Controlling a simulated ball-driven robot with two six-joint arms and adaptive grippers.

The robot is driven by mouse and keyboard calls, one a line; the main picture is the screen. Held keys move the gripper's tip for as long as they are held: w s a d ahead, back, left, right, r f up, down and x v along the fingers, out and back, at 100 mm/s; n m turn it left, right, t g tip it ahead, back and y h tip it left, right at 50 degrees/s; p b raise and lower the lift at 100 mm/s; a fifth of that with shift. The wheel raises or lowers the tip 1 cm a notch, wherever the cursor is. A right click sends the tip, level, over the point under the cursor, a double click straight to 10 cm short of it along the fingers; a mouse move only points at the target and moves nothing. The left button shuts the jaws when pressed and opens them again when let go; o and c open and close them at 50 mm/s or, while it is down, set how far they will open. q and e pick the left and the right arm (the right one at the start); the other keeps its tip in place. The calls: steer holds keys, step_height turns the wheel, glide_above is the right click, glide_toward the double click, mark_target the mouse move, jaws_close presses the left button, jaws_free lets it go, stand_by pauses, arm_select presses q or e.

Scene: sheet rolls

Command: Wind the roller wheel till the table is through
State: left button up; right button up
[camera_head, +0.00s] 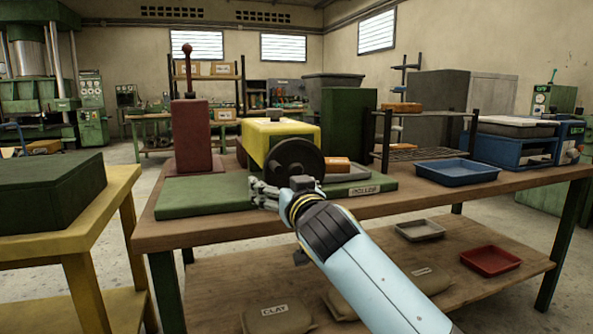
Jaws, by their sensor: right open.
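The roller machine stands on the wooden workbench (420,190), with a yellow top (284,130) and a dark round roller wheel (297,162) on its front side. A flat green table (200,196) runs under it and shows on both sides, longer to the left. My right gripper (257,190) is open at the lower left of the wheel, in front of the green table. The picture does not show clearly whether its fingers touch the wheel. The wheel's handle cannot be made out. My left gripper is not in view.
A red block with a lever (193,135) stands left of the roller. A blue tray (457,170) lies right on the bench, near a dark wire rack (415,153). A yellow bench (60,222) stands at left. Trays and clay bags (278,318) lie on the lower shelf.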

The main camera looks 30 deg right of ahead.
steer(key=shift+p+v, duration=0.35)
steer(key=shift+v, duration=2.45)
steer(key=shift+f, duration=0.1)
